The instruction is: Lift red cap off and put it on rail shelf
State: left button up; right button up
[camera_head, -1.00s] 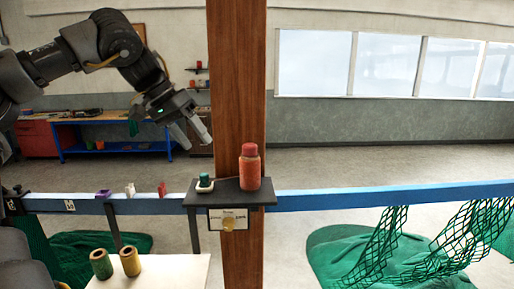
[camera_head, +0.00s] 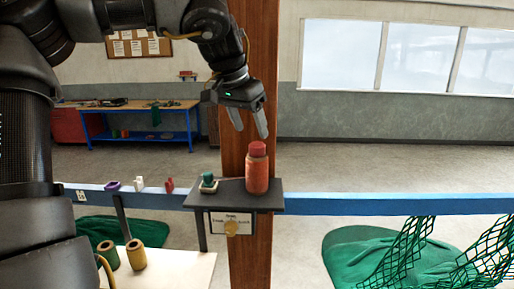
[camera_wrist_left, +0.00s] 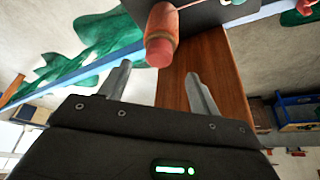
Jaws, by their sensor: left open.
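A red cap (camera_head: 257,149) sits on top of an orange-red bottle (camera_head: 257,176), which stands upright on a small dark shelf (camera_head: 234,196) fixed at the wooden post. In the left wrist view the cap (camera_wrist_left: 158,52) faces the camera, beyond and between the fingertips. My left gripper (camera_head: 250,132) is open and empty, its fingers pointing down just above and slightly left of the cap, apart from it. It also shows in the left wrist view (camera_wrist_left: 156,82). My right gripper is not in view.
A green-topped item on a white base (camera_head: 208,182) stands left of the bottle on the shelf. A blue rail (camera_head: 390,204) runs across, with small purple, white and red pieces to the left. A wooden post (camera_head: 257,240) rises behind. Two spools (camera_head: 136,255) stand on a pale table at lower left.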

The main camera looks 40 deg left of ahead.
aim_at(255, 144)
pick_arm(q)
jog(key=shift+w+a+f, duration=0.15)
jog(key=shift+w+f, duration=0.2)
jog(key=shift+w, duration=0.3)
jog(key=shift+s+d+f+p, duration=0.2)
jog(key=shift+s+f+p, duration=0.3)
jog(key=shift+p, duration=0.7)
jog(key=p+x, duration=0.1)
jog(key=x, duration=0.2)
jog(key=shift+w+f, duration=0.15)
jog(key=shift+f, duration=0.1)
jog(key=shift+w+f, duration=0.2)
jog(key=shift+s, duration=0.1)
jog(key=shift+s+r, duration=0.1)
jog(key=shift+s, duration=0.05)
jog(key=shift+c, duration=1.1)
jog(key=c, duration=0.8)
jog(key=shift+c, duration=0.2)
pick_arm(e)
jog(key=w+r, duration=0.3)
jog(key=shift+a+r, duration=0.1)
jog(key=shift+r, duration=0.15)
pick_arm(q)
jog(key=shift+r, duration=0.1)
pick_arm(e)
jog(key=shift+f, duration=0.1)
